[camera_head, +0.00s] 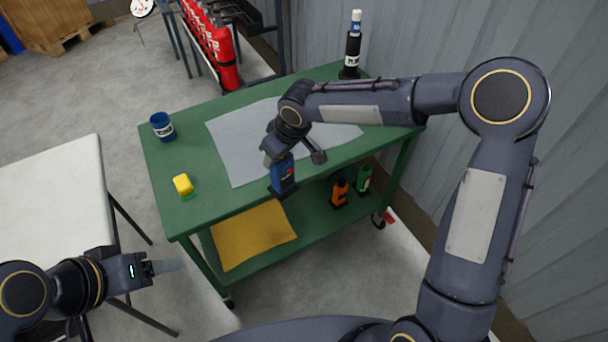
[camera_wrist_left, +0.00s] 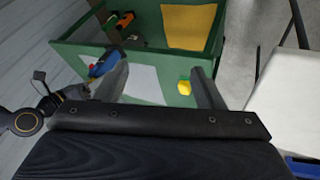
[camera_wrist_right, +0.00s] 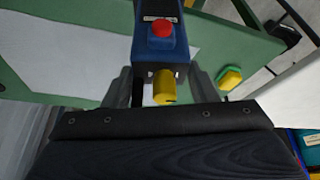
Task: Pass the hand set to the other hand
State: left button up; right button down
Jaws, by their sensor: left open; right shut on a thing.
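The hand set (camera_head: 284,174) is a blue block with a red button and a dark end. My right gripper (camera_head: 283,153) is shut on it and holds it, dark end down, near the front edge of the green cart. In the right wrist view the hand set (camera_wrist_right: 160,48) sticks out beyond the fingers, with a yellow knob between them. My left gripper (camera_head: 165,267) is open and empty, low at the left, well apart from the hand set. The left wrist view shows the hand set (camera_wrist_left: 103,64) beyond the left finger.
The green cart (camera_head: 218,204) carries a grey mat (camera_head: 228,142), a blue cup (camera_head: 162,126), a yellow sponge (camera_head: 183,185) and a black bottle (camera_head: 352,50). Orange (camera_head: 339,192) and green (camera_head: 364,179) items and a yellow cloth (camera_head: 250,236) lie below. A white table (camera_head: 55,205) stands left.

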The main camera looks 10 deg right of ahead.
pick_arm(q)
jog(key=shift+o, duration=1.2)
jog(key=shift+w+d+f+m+g, duration=0.15)
jog(key=shift+w+m+g, duration=0.15)
jog(key=shift+m+g, duration=0.15)
jog(key=w+d+f+m+g+y, duration=0.2)
jog(key=w+f+m+g+y, duration=0.25)
jog(key=w+m, duration=0.3)
jog(key=m+t+y, duration=1)
jog(key=m+t, duration=0.5)
jog(key=m, duration=0.5)
send_near(284, 167)
notch_tip(284, 167, down, 3)
jog(key=m+h, duration=0.2)
jog(key=shift+m+t+y, duration=0.25)
jog(key=shift+m+t, duration=0.05)
jog(key=x, duration=1.2)
jog(key=shift+w+d+r, duration=0.1)
jog(key=shift+d+r, duration=0.05)
jog(key=shift+d, duration=0.1)
